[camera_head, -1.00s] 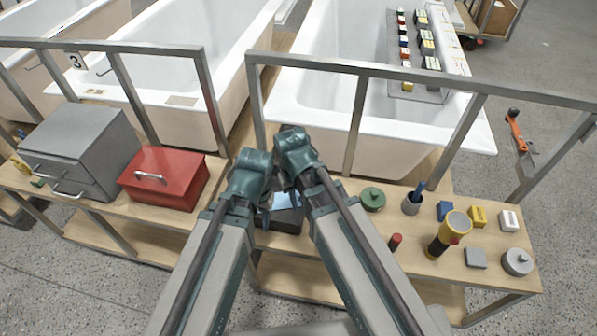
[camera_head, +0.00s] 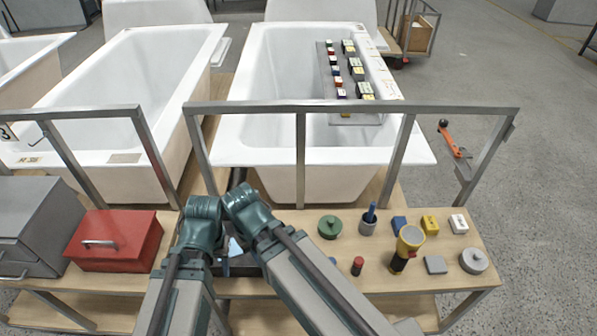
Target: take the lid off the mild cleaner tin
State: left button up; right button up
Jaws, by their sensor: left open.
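Two round lidded tins stand on the bench at the right: a green one (camera_head: 330,227) with a knob on its lid, and a grey one (camera_head: 474,261), also knobbed. Both lids are on. I cannot read any label, so I cannot tell which is the mild cleaner tin. My left gripper (camera_head: 225,247) is open, mostly hidden by my folded arms, over the bench to the left of the green tin and apart from it. My right arm lies between the left gripper and the green tin; its gripper is hidden.
Near the tins are a cup with a blue tool (camera_head: 367,222), a yellow-black torch (camera_head: 406,248), small blocks (camera_head: 430,225) and a red-topped cylinder (camera_head: 357,265). A red box (camera_head: 115,241) and grey cabinet (camera_head: 38,222) stand left. A metal rail (camera_head: 350,107) runs behind.

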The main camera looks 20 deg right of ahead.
aim_at(330, 225)
jog(key=k+l+u, duration=0.2)
jog(key=l+u, duration=0.15)
jog(key=l, duration=0.15)
jog(key=k+l+u, duration=0.55)
jog(key=l+u, duration=0.15)
jog(key=l, duration=0.15)
